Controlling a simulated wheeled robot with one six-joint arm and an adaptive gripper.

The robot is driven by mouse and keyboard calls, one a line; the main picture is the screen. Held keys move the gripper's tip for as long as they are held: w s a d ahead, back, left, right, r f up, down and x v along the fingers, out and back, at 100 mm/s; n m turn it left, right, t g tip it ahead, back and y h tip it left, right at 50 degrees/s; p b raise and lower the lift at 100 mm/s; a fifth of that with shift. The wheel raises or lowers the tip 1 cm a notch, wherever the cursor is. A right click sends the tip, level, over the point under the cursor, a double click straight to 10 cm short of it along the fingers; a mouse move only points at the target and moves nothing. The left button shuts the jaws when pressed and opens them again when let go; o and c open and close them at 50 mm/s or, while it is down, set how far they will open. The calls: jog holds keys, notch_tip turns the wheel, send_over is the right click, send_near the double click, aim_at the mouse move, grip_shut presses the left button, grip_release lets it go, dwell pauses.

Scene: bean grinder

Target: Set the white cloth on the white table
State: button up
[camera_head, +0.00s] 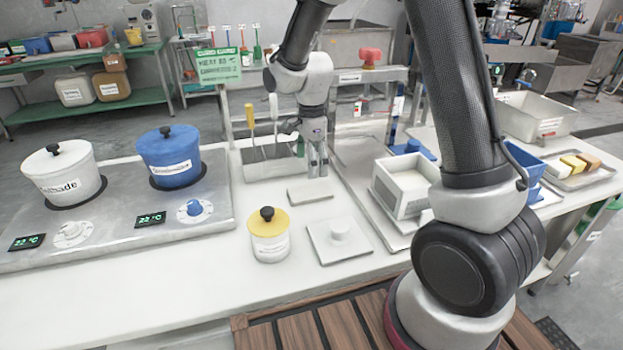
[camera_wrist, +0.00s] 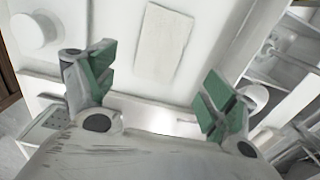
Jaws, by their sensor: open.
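The white cloth (camera_head: 310,191) looks like a flat, pale rectangle lying on the white table (camera_head: 200,285). It also shows in the wrist view (camera_wrist: 163,42), ahead of and between my fingers. My gripper (camera_head: 318,171) hangs fingers-down just behind the cloth, over its far side. In the wrist view my gripper (camera_wrist: 155,88) has its two green-padded fingers spread wide with nothing between them. The cloth is apart from the fingers. The exact height of the fingertips above the table is hard to tell.
A hot plate with white and blue pots (camera_head: 170,160) is at left. A tray with utensils (camera_head: 268,165) is behind; a white box (camera_head: 402,188) stands right.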

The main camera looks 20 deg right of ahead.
jog(key=s+d+r+n+t, duration=0.1)
jog(key=s+d+r+n, duration=0.35)
jog(key=r, duration=0.35)
jog(key=s+d+r+n+t, duration=0.1)
jog(key=s+d+r+n, duration=0.4)
jog(key=r, duration=0.4)
jog(key=s+d+r+n+t, duration=0.1)
jog(key=s+n, duration=0.3)
jog(key=s, duration=0.4)
jog(key=s+d+r+n+t, duration=0.1)
jog(key=s+d+n, duration=0.3)
jog(key=s, duration=0.4)
jog(key=shift+v, duration=0.75)
